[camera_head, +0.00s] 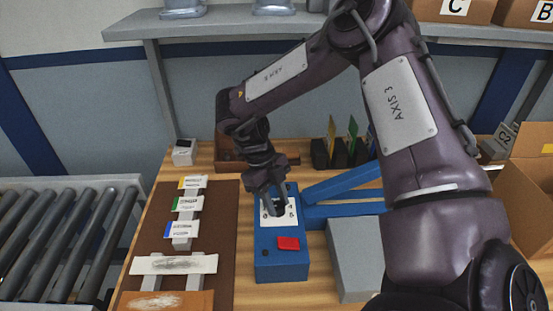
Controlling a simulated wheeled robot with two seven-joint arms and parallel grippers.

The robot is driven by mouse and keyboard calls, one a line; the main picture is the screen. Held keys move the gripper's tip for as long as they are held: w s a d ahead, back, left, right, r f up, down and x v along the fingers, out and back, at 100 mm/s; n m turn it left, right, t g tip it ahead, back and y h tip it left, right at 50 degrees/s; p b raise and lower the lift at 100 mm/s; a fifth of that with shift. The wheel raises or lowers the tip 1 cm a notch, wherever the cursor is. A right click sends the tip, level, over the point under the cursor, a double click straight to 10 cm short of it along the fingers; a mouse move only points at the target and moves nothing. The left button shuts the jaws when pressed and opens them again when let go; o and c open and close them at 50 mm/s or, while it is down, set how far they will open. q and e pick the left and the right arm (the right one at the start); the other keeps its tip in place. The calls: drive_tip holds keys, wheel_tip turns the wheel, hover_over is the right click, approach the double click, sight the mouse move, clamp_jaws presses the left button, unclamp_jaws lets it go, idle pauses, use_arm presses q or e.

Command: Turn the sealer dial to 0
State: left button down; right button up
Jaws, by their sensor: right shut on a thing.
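The sealer (268,268) is a blue box on the wooden table, with a red button (289,243) on its top. Behind the button is a white dial face (266,233) with small dark marks. My right gripper (276,204) reaches down from above and is shut on the dark dial knob (278,211). The fingers hide much of the knob, and I cannot read which mark it points at. My left gripper is not in view.
Blue sealer arms (345,181) and a grey block (358,254) stand right of the sealer. A brown board (220,245) with labelled cards lies to the left, beside a roller conveyor (50,240). Upright coloured dividers (340,151) stand behind. An open carton (528,180) is at right.

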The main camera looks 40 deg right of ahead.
drive_tip(key=o, duration=1)
drive_tip(key=v, duration=0.7)
drive_tip(key=shift+w+r, duration=0.25)
drive_tip(key=shift+r, duration=0.1)
drive_tip(key=shift+s+f, duration=0.1)
